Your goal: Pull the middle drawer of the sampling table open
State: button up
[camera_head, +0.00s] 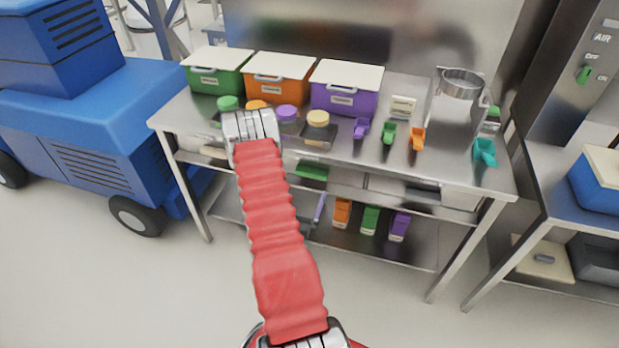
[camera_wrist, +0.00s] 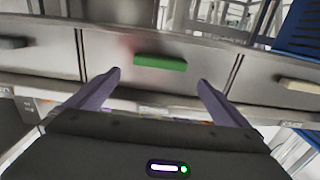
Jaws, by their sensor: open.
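The sampling table (camera_head: 395,165) is a steel table with a row of drawers under its top. Its middle drawer (camera_wrist: 215,72) has a green handle (camera_wrist: 160,62), which also shows in the head view (camera_head: 312,172). The drawer front looks flush with its neighbours, so it appears shut. My gripper (camera_wrist: 160,79) is open and empty in the wrist view. Its two fingers point toward the drawer front, one to each side of the green handle, and appear apart from it. In the head view my red-sleeved arm reaches to the table and the fingers are hidden.
A dark handle (camera_wrist: 12,42) and a beige handle (camera_wrist: 303,86) mark the neighbouring drawers. Green, orange (camera_head: 279,80) and purple bins stand on top, with scoops in front. A blue vehicle (camera_head: 90,130) stands at left. The floor in front is clear.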

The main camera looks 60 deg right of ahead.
aim_at(310, 175)
jog(key=d, duration=0.3)
jog(key=w+d, duration=0.1)
jog(key=d, duration=0.5)
jog(key=shift+w+d, duration=0.15)
jog(key=shift+w, duration=0.05)
jog(key=c, duration=1.2)
